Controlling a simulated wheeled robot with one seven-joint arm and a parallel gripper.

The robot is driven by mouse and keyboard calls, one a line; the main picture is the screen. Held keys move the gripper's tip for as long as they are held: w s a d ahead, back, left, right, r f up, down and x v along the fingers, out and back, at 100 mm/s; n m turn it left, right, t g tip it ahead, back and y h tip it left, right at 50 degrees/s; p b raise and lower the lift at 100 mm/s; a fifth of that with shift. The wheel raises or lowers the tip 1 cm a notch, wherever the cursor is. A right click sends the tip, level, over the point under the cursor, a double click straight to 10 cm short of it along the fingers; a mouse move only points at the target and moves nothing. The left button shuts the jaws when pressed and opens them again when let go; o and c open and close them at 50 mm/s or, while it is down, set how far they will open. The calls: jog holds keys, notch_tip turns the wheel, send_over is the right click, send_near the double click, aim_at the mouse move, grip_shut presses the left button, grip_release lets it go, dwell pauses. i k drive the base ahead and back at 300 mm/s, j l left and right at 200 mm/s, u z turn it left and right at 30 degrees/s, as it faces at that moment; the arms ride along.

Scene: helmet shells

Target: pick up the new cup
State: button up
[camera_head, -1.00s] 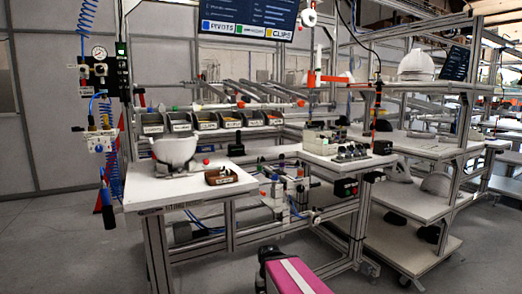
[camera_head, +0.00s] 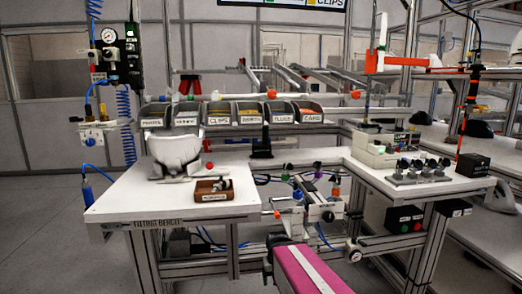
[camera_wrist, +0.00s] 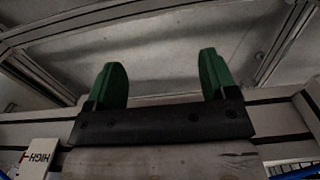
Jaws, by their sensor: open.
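My gripper (camera_wrist: 162,80) has two green fingers standing wide apart with nothing between them. It does not show in the head view. I cannot make out a cup for certain in either view. On the fitting bench (camera_head: 130,205) a white bowl-like helmet shell (camera_head: 175,149) sits on a low support. In front of it is a small brown block (camera_head: 212,195) with small parts on top, too small to tell apart.
A row of labelled bins (camera_head: 215,117) stands behind the bench. A second white table (camera_head: 440,186) on the right carries a beige device (camera_head: 385,146) and a row of dark knobs (camera_head: 422,170). A blue coiled hose (camera_head: 126,125) hangs at the left. The bench's front left is bare.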

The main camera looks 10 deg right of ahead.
aim_at(403, 164)
jog(key=k+z, duration=0.3)
jog(key=k+l+z, duration=0.1)
jog(key=z, duration=0.2)
jog(key=i+j+z, duration=0.1)
jog(key=z, duration=0.25)
jog(key=i+j+z, duration=0.1)
jog(key=z, duration=0.3)
jog(key=i+j+z, duration=0.15)
jog(key=z, duration=0.2)
jog(key=k+l+u, duration=0.25)
jog(key=k+l, duration=0.05)
